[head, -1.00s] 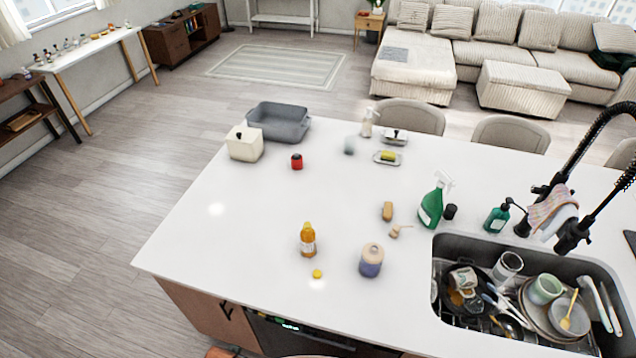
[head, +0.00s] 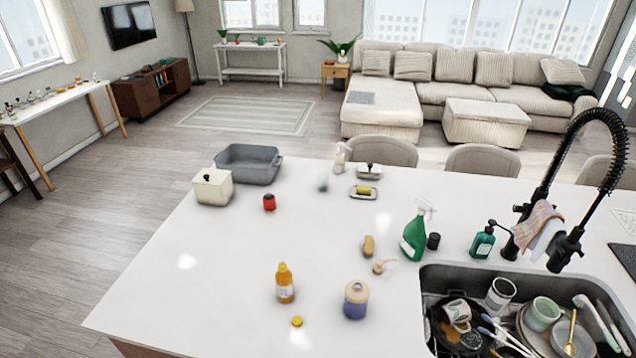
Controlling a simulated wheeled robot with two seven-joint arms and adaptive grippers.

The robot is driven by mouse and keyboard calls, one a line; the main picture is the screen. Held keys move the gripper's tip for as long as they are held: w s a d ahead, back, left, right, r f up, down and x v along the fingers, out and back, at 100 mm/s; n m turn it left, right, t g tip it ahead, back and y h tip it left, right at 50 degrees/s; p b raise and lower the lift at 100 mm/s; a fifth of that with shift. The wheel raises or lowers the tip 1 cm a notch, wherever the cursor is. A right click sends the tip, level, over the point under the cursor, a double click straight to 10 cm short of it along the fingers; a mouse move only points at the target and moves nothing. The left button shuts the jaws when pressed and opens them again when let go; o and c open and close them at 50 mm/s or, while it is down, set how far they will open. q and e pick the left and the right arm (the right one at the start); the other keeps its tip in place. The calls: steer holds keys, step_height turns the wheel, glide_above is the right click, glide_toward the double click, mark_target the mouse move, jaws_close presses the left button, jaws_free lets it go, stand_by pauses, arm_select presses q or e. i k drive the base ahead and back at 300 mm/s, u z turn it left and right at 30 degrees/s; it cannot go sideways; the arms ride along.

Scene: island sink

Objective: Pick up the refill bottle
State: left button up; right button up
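No label says which item is the refill bottle. A green spray bottle (head: 413,238) and a dark green pump bottle (head: 482,243) stand further right, by the sink. Neither of my grippers shows in the head view.
A purple and beige jar (head: 356,300) stands right of the amber bottle. A brush (head: 368,246), a red jar (head: 269,202), a white box (head: 212,187) and a grey basin (head: 249,164) are behind. The sink (head: 430,330) holds dishes. Counter left of the amber bottle is clear.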

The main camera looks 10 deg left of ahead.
mark_target(284, 277)
steer(key=u, duration=1.9)
steer(key=k, duration=1.05)
steer(key=z, duration=1.8)
